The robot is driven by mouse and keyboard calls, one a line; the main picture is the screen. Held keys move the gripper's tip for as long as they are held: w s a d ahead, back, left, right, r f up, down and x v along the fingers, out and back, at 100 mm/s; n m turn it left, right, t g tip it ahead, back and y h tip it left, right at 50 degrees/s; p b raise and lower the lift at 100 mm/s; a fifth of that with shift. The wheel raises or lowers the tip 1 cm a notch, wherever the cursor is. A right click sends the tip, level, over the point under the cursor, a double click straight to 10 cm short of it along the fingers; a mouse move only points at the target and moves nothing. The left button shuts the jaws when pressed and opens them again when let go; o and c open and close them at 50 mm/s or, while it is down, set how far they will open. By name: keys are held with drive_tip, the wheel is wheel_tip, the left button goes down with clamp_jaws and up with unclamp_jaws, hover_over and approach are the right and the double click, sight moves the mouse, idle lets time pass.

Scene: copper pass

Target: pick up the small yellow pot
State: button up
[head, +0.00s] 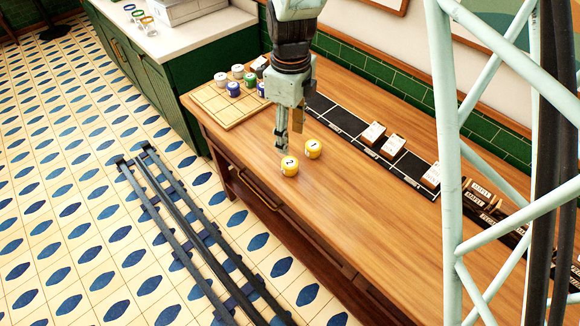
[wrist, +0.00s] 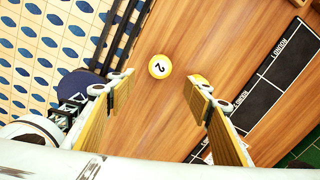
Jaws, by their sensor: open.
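Two small yellow pots with white lids stand on the wooden counter (head: 355,210) in the head view. The yellow pot marked 2 (head: 289,166) is nearer the front edge; the yellow pot marked 1 (head: 313,149) is just behind and right of it. My gripper (head: 289,140) is open and empty, pointing down above the counter beside the pots. In the wrist view my gripper (wrist: 159,85) shows its two fingers spread. Pot 2 (wrist: 160,66) appears between the fingertips, toward the top. Pot 1 (wrist: 200,79) is mostly hidden behind the right finger.
A light wooden board (head: 213,103) with several white, blue and green pots stands at the counter's left end. A black strip (head: 335,118) with several small labelled boxes runs along the wall side. The front middle of the counter is clear.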

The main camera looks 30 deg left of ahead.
sight(291, 163)
drive_tip(key=shift+f, duration=3.95)
drive_tip(key=shift+f, duration=2.6)
drive_tip(key=shift+c, duration=0.4)
drive_tip(key=c, duration=0.9)
drive_tip(key=shift+c, duration=0.2)
drive_tip(key=shift+r, duration=0.2)
